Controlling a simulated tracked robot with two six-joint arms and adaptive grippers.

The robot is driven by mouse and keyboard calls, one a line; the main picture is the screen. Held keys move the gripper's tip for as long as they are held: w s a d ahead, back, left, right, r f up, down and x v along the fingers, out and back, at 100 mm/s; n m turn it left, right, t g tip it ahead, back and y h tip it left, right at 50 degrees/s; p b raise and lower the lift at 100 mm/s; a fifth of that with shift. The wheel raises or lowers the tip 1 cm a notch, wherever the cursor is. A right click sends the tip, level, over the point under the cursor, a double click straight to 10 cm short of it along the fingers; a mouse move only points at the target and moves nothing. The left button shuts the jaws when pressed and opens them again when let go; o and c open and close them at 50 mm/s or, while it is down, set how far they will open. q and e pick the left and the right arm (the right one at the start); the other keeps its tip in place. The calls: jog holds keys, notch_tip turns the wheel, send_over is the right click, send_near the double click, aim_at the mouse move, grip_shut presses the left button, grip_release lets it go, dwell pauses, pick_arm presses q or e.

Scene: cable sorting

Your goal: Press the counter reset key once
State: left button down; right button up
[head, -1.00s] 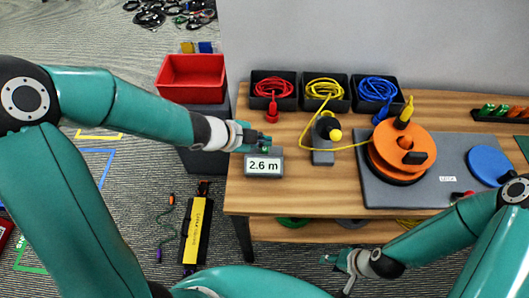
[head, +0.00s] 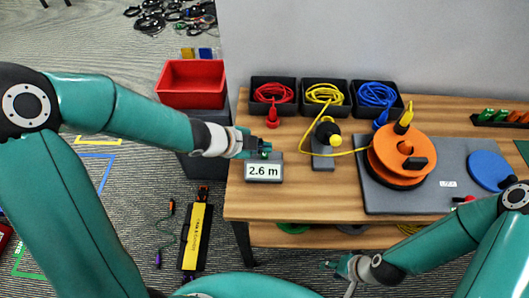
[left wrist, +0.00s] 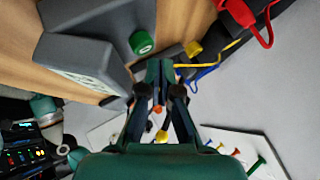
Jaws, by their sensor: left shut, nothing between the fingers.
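The counter (head: 263,172) is a grey box on the left front of the wooden bench, and its display reads 2.6 m. Its round green reset key (left wrist: 142,43) shows clearly in the left wrist view, on top of the box. My left gripper (head: 268,147) is shut and empty beside the back of the counter, partly hiding the key in the head view. In the left wrist view the closed fingertips (left wrist: 158,66) appear below and right of the key, apart from it in the picture. My right gripper (head: 336,271) is open and empty, low in front of the bench.
Bins with red (head: 274,91), yellow (head: 324,93) and blue (head: 376,93) cables line the back. A grey stand with a yellow cable (head: 322,158) is just right of the counter, then an orange reel (head: 388,150). A red tray (head: 191,97) stands left.

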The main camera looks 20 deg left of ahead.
aim_at(263, 155)
dwell(0.4)
pick_arm(q)
jog(key=shift+f+b, duration=0.35)
jog(key=shift+f, duration=0.05)
jog(key=shift+f+b, duration=0.5)
dwell(0.6)
dwell(0.4)
jog(key=shift+r+p, duration=1)
notch_tip(263, 155, up, 5)
jog(key=p, duration=0.5)
